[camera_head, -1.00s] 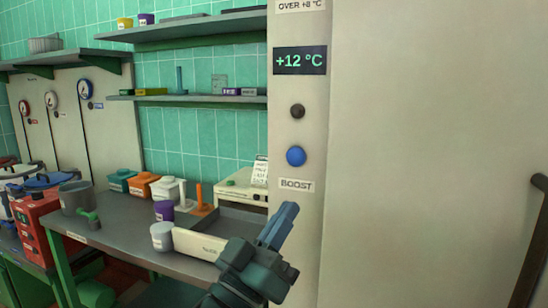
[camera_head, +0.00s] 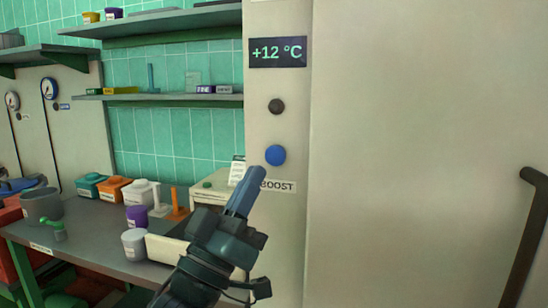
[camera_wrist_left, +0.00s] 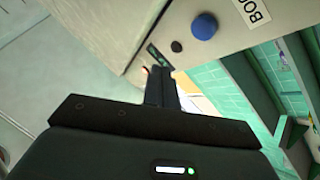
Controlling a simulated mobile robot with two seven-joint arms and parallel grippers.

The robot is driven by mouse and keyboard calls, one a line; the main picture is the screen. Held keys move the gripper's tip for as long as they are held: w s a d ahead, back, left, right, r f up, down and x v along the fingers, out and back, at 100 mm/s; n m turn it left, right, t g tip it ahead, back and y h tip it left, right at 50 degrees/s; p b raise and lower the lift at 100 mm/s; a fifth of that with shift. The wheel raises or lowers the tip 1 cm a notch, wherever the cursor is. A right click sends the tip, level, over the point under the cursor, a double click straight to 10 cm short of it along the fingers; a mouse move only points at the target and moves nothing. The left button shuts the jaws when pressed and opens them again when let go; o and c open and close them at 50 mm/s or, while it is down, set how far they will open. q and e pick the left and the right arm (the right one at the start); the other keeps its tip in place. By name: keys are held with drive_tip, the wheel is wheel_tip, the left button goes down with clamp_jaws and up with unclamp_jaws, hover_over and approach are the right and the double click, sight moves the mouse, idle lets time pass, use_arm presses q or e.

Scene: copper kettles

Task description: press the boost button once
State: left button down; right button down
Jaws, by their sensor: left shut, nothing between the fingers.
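The boost button (camera_head: 275,155) is a round blue knob on a pale panel, above a label (camera_head: 278,186) reading BOOST. It also shows in the left wrist view (camera_wrist_left: 204,26), near the top, with part of the label beside it. My left gripper (camera_head: 255,172) is shut and empty. In the head view its fingertips point up and lie just below and left of the button, overlapping the label's left edge. In the left wrist view the fingers (camera_wrist_left: 158,72) show apart from the button. My right gripper is not in view.
A dark knob (camera_head: 276,106) and a display (camera_head: 278,52) reading +12 °C sit above the button. A dark door handle (camera_head: 524,230) is at the far right. A workbench (camera_head: 95,245) with several containers stands at the left, under shelves (camera_head: 165,97).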

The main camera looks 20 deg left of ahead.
sight(275, 156)
use_arm(q)
drive_tip(key=w, duration=0.6)
drive_tip(key=shift+w, duration=0.4)
drive_tip(key=shift+d, duration=0.1)
idle(0.3)
idle(1.2)
drive_tip(key=shift+w, duration=0.4)
